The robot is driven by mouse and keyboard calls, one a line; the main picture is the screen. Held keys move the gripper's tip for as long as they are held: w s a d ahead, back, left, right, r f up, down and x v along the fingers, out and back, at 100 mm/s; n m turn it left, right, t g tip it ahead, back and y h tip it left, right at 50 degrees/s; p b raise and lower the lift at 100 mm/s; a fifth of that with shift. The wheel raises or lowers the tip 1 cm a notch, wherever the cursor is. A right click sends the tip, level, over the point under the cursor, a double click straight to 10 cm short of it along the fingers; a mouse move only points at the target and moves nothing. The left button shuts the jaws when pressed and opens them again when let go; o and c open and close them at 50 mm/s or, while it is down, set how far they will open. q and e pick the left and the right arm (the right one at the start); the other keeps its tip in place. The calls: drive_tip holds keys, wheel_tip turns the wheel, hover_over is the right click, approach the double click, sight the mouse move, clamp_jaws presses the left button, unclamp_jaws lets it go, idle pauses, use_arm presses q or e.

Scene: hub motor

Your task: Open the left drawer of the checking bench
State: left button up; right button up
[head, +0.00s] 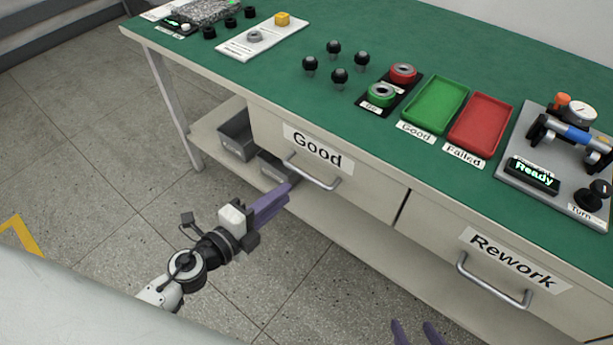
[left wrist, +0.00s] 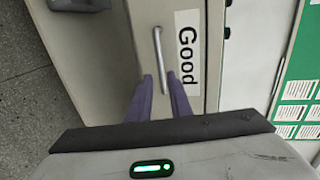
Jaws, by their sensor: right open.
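The left drawer of the checking bench is labelled Good (head: 370,190) and looks closed, its front level with the bench. Its silver bar handle (head: 318,182) is below the label. My left gripper (head: 282,195) is open, its purple fingers pointing at the drawer just below and left of the handle. In the left wrist view the handle (left wrist: 159,55) lies between the two open fingertips (left wrist: 160,78); I cannot tell whether they touch it. My right gripper (head: 414,328) is open at the bottom edge, only its fingertips showing.
The Rework drawer (head: 450,260) with its own handle (head: 490,285) is to the right. Grey bins (head: 238,138) stand on the lower shelf behind my left gripper. The green benchtop (head: 290,75) holds trays, knobs and a fixture reading Ready (head: 533,175). Floor before the bench is open.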

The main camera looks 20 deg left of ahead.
sight(307, 174)
use_arm(q)
drive_tip(key=x, duration=1)
drive_tip(key=shift+w, duration=0.1)
drive_tip(key=shift+c, duration=0.2)
clamp_jaws()
